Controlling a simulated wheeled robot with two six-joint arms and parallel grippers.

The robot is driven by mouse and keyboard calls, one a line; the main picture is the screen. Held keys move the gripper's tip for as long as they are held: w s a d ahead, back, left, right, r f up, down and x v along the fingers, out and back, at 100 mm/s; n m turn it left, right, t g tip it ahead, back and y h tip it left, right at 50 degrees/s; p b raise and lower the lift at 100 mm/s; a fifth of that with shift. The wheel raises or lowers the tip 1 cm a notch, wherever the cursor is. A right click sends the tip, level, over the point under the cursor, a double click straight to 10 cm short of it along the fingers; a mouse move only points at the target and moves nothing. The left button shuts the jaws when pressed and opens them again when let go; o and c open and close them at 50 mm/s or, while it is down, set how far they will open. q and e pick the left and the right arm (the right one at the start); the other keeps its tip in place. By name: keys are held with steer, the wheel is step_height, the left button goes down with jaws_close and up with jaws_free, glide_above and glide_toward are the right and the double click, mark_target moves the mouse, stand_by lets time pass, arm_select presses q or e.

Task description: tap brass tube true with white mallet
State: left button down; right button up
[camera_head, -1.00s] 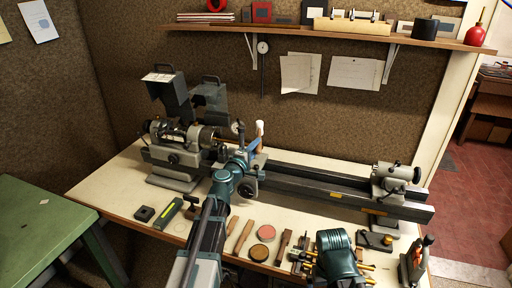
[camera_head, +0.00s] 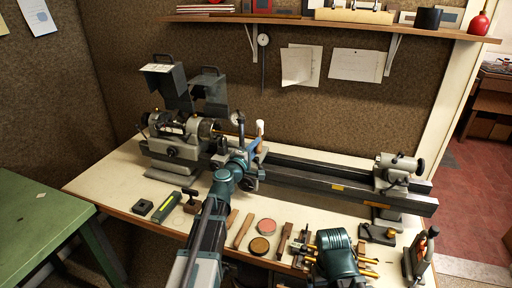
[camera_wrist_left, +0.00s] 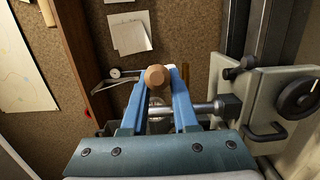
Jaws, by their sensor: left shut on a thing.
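The white mallet (camera_head: 260,127) is held up at the lathe, its white head above my left gripper (camera_head: 251,149). In the left wrist view, my left gripper (camera_wrist_left: 158,97) has its blue fingers shut on the mallet, whose round wooden end (camera_wrist_left: 157,77) faces the camera. Part of the white head (camera_wrist_left: 171,69) shows behind it. A short golden piece, seemingly the brass tube (camera_head: 217,131), shows at the lathe chuck (camera_head: 204,129), left of the gripper. The rest of it is hidden, and I cannot tell whether the mallet touches it.
The lathe bed (camera_head: 330,183) runs right to the tailstock (camera_head: 398,168). A dial gauge (camera_head: 237,118) stands close to the mallet. Wooden tools, a red tin (camera_head: 266,226) and a brown tin (camera_head: 259,246) lie along the bench front. A green table (camera_head: 38,222) stands left.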

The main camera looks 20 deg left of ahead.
arm_select(q)
steer(key=shift+f, duration=0.1)
steer(key=shift+f+b, duration=0.55)
steer(key=shift+b, duration=0.15)
steer(key=shift+r, duration=0.1)
steer(key=shift+r+p, duration=0.7)
steer(key=shift+p, duration=0.1)
steer(key=shift+f, duration=0.15)
